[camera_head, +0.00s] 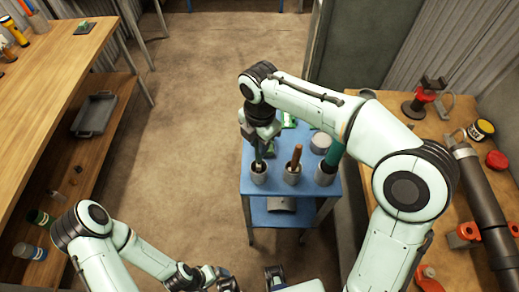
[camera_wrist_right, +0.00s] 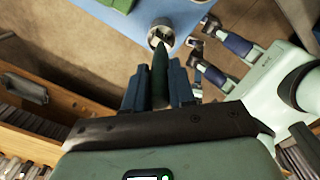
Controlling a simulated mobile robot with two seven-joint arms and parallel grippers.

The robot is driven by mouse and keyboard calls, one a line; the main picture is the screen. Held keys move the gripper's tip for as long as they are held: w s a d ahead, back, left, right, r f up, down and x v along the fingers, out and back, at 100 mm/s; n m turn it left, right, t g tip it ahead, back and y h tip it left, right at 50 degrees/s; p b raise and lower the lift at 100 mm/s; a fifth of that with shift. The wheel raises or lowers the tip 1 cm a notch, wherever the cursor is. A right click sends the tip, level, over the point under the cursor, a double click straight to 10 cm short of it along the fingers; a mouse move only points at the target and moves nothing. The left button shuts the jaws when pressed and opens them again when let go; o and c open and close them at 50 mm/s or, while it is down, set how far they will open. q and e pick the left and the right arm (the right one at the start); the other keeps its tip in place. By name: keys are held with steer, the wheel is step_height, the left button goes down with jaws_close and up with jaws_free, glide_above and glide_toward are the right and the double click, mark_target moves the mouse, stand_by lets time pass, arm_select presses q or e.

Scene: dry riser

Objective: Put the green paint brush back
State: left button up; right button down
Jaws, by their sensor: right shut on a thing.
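My right gripper (camera_head: 262,138) is shut on the green paint brush and hangs over the blue table. In the right wrist view the brush's dark green handle (camera_wrist_right: 160,75) is between the fingers (camera_wrist_right: 160,92).
The middle cup (camera_head: 292,176) holds a brown-handled tool (camera_head: 296,156). The right cup (camera_head: 324,176) holds a thick green tool (camera_head: 333,153). A grey can (camera_head: 320,142) stands behind.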

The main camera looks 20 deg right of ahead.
arm_select(q)
steer(key=shift+s+f, duration=0.15)
steer(key=shift+f, duration=0.2)
arm_select(e)
steer(key=shift+f, duration=1.9)
steer(key=c, duration=0.9)
jaws_free()
steer(key=shift+c, duration=0.2)
step_height(320, 180, up, 12)
steer(key=shift+s+r+p, duration=0.1)
steer(key=shift+p, duration=0.85)
arm_select(q)
steer(key=r, duration=0.1)
steer(key=w+r, duration=0.1)
steer(key=shift+w+r, duration=0.25)
steer(key=shift+r, duration=0.15)
